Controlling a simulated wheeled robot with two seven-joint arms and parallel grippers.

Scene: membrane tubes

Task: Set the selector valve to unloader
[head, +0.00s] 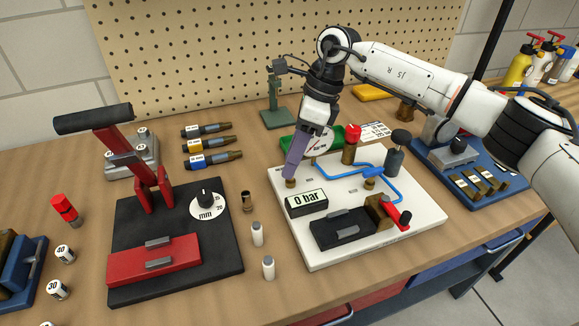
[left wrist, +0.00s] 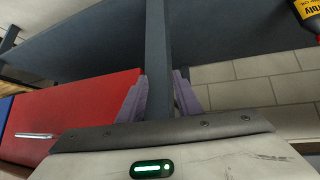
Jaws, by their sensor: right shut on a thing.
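The white test board (head: 423,226) lies on the bench, with a display reading "0 bar" (head: 306,203). My right gripper (head: 291,176) points down at the board's left rear. Its purple fingers are shut on a small brass fitting (head: 290,184), mostly hidden beneath the tips. I cannot read a selector marking there. A brass valve with a blue top (head: 371,180) sits on the blue tubing (head: 345,166), apart from the gripper. My left gripper (left wrist: 160,95) shows only in the left wrist view. Its purple fingers are apart, with a dark post between them in the picture.
Small white vials (head: 257,234) stand between.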

